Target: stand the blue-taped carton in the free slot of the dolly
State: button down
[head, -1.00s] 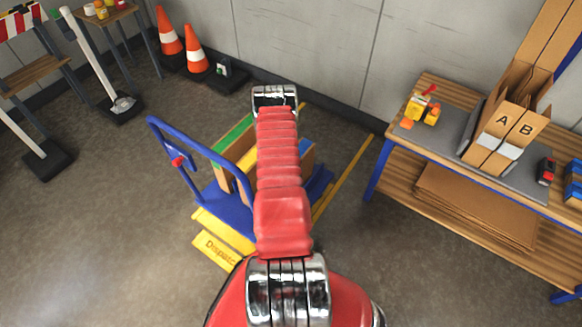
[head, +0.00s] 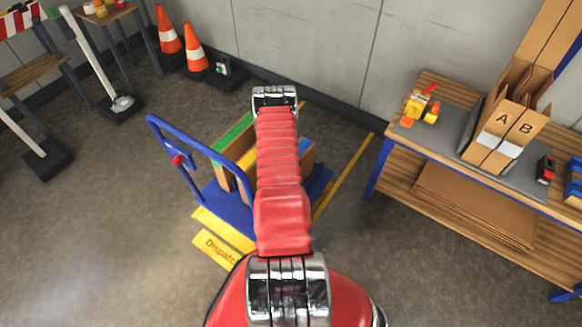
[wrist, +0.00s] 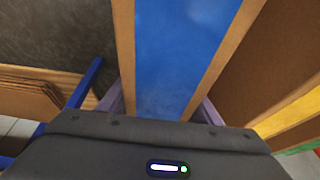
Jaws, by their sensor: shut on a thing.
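The blue-taped carton (wrist: 180,60) fills the middle of the wrist view, brown with a wide blue band. My gripper (wrist: 160,108) is shut on it, one finger at each side. In the head view my arm hides the gripper and most of the carton; a brown edge (head: 307,157) shows right of the arm, over the dolly. The dolly (head: 232,208) has a blue deck and handle. A green-taped carton (head: 233,132) and a yellow-taped carton (head: 248,158) stand on it. The free slot is hidden behind my arm. I cannot tell whether the held carton touches the deck.
The yellow-taped carton stands close to the right of the held one in the wrist view. A workbench (head: 450,165) with folders A and B stands at right. Two cones (head: 197,52) stand at the back wall. The floor left of the dolly is clear.

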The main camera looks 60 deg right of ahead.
jog(key=shift+f, duration=0.25)
dwell(0.3)
jog(key=c, duration=1)
grip_release()
jog(key=o, duration=0.5)
jog(key=shift+f, duration=0.1)
jog(key=shift+v, duration=6.95)
jog(key=shift+d, duration=0.1)
